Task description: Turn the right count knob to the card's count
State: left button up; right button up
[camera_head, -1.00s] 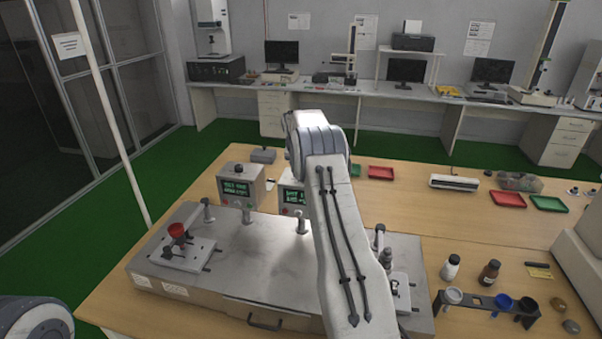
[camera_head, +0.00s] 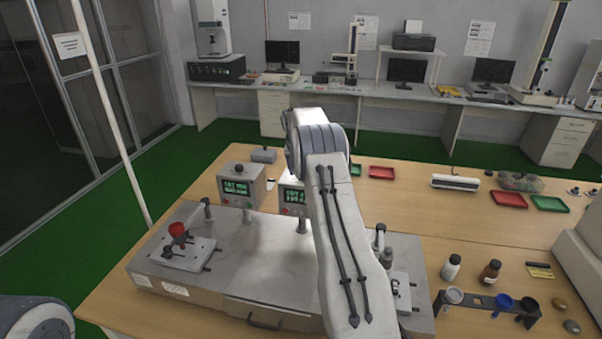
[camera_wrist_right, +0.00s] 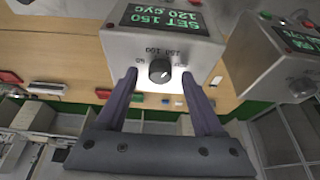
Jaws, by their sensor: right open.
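The right counter box (camera_wrist_right: 165,42) fills the top middle of the right wrist view, seen upside down. Its green display reads SET 150 and 120 CYC. Its black round count knob (camera_wrist_right: 158,71) has a white mark and small numbers around it. My right gripper (camera_wrist_right: 159,78) is open, one finger on each side of this knob, with gaps showing. In the head view the right box (camera_head: 292,194) is partly hidden behind my right arm, which also hides the gripper. My left gripper is not in view. I cannot make out the count card.
The left counter box (camera_head: 240,186) stands beside it; its knob (camera_wrist_right: 302,88) shows in the wrist view. A grey fixture base (camera_head: 262,262) with a red-topped part (camera_head: 177,229) lies in front. Bottles and a cup rack (camera_head: 480,303) stand at right. Red and green trays lie behind.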

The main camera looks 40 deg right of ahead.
jog(key=b+v, duration=0.3)
jog(key=v, duration=0.7)
